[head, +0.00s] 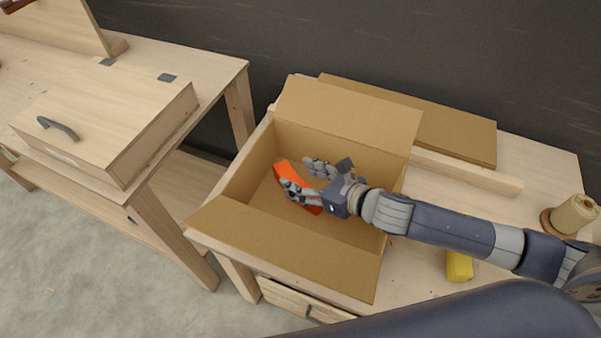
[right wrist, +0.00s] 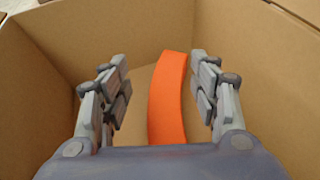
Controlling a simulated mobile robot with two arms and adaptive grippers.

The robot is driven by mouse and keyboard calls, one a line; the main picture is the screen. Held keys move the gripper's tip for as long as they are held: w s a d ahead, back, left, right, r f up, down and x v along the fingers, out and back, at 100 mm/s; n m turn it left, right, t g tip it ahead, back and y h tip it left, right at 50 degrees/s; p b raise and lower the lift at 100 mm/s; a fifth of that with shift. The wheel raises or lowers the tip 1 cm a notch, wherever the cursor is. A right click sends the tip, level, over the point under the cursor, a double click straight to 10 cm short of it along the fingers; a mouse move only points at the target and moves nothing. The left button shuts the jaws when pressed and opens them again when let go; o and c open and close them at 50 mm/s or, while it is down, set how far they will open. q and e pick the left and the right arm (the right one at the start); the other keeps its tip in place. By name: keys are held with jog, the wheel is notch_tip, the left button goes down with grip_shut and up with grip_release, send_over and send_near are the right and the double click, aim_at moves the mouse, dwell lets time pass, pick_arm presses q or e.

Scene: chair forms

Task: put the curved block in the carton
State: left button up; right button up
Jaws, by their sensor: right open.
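The curved block is orange and lies inside the open carton; it shows in the head view (head: 287,175) and in the right wrist view (right wrist: 168,98). The carton (head: 320,240) stands on the wooden table with its flaps spread open. My right gripper (head: 305,178) reaches into the carton from the right, over the block. In the right wrist view my right gripper's fingers (right wrist: 165,88) are apart, with the block between them and a gap on each side. Part of the block is hidden by the gripper in the head view. My left gripper is not in view.
A yellow block (head: 459,266) and a spool (head: 574,214) are on the table right of the carton. A flat brown board (head: 455,130) lies behind it. A second wooden table (head: 210,62) with a wooden box (head: 110,120) stands at the left, across a gap.

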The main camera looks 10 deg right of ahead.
jog(key=b+v, duration=0.1)
jog(key=v, duration=0.5)
jog(key=shift+w+r, duration=0.1)
jog(key=shift+s+d+r, duration=0.3)
jog(key=shift+r, duration=0.1)
